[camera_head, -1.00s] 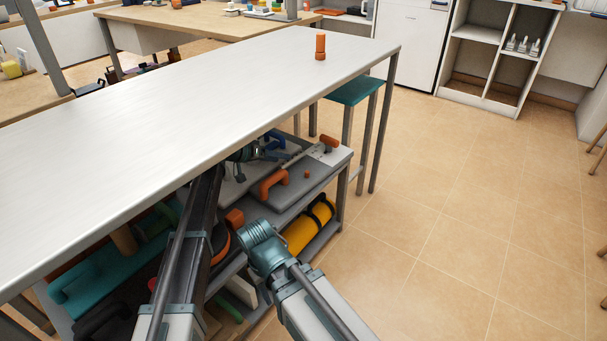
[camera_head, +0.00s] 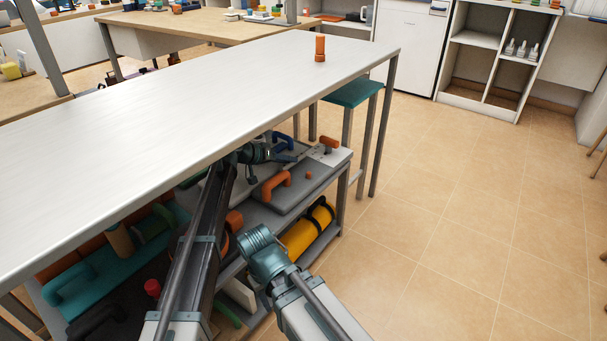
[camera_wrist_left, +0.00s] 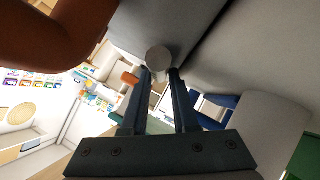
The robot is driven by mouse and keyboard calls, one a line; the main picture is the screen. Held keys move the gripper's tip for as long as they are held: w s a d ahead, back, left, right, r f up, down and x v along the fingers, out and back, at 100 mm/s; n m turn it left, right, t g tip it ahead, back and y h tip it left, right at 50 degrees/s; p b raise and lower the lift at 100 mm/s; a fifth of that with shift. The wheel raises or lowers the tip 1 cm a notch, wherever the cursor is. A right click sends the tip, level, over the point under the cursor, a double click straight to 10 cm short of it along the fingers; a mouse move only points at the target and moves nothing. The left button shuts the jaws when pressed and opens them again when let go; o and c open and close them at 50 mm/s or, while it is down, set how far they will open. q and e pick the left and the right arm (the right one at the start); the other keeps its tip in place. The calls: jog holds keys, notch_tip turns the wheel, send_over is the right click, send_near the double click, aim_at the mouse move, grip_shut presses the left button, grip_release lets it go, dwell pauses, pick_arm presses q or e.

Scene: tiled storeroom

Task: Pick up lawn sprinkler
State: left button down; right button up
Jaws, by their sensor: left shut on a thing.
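My left gripper (camera_head: 284,152) reaches in under the white table top, above the upper deck of the grey shelf unit (camera_head: 262,214). In the left wrist view the two dark fingers (camera_wrist_left: 162,72) are close together, with a pale grey round end (camera_wrist_left: 158,58) at their tips. I take this to be part of the lawn sprinkler; most of it is hidden, so its full shape cannot be told. The left gripper is shut on it. My right arm's teal end (camera_head: 262,252) hangs in front of the shelf unit; its fingers cannot be made out.
The long white table (camera_head: 200,90) overhangs the shelf. An orange-handled grey case (camera_head: 300,190) lies near the left gripper, and a yellow cylinder (camera_head: 308,232) lies below. A teal stool (camera_head: 354,93) stands beyond. The tiled floor (camera_head: 450,210) at right is clear.

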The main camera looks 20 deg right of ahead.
pick_arm(q)
jog(key=shift+w+a+f, duration=0.25)
jog(key=shift+w+a, duration=0.05)
jog(key=shift+a, duration=0.15)
dwell(0.6)
jog(key=shift+r, duration=0.1)
jog(key=shift+r+p, duration=0.7)
jog(key=shift+p, duration=0.3)
notch_tip(320, 180, up, 8)
jog(key=p, duration=0.8)
jog(key=shift+d+r, duration=0.2)
jog(key=shift+s, duration=0.15)
